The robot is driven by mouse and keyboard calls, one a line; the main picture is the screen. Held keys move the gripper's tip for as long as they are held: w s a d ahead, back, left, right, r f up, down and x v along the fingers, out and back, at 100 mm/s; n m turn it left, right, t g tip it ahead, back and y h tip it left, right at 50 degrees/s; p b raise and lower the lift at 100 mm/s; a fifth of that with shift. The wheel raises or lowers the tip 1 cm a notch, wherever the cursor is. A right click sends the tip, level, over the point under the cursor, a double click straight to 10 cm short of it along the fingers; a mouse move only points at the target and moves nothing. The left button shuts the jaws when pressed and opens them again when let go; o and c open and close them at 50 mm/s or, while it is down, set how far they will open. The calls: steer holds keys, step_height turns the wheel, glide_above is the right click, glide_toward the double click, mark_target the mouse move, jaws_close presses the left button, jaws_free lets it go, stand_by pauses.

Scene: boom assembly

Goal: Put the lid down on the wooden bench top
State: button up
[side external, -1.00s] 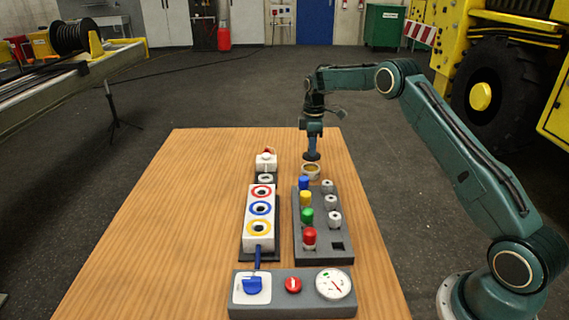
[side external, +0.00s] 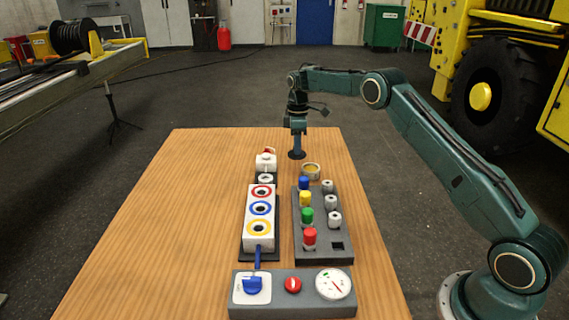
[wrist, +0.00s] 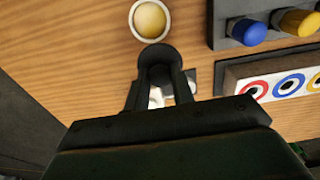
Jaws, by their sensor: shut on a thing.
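The lid (side external: 297,154) is a small dark disc. It hangs under my gripper (side external: 298,146), which is shut on it, above the far part of the wooden bench top (side external: 180,225). Any gap between lid and wood is hard to judge. In the wrist view the lid (wrist: 160,54) sits dark and round at the ends of my gripper's fingers (wrist: 164,78). An open pot (side external: 311,171) with yellow contents stands just right of the lid; it also shows in the wrist view (wrist: 150,19), apart from the lid.
A white block with coloured rings (side external: 260,217) and a white unit (side external: 266,160) stand left of the pot. A dark rack (side external: 322,245) holds coloured and white caps. A grey panel (side external: 310,303) with a gauge lies at the front. The bench's left side is bare.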

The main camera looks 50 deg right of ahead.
mark_target(289, 154)
steer(key=shift+w+a, duration=0.35)
steer(key=shift+a, duration=0.2)
steer(key=shift+w+a, duration=0.35)
steer(key=shift+a, duration=0.2)
steer(key=shift+f, duration=0.2)
steer(key=shift+f, duration=2.2)
steer(key=shift+f, duration=1.6)
stand_by(0.3)
steer(key=o, duration=1)
steer(key=shift+c, duration=0.2)
steer(key=shift+r, duration=0.1)
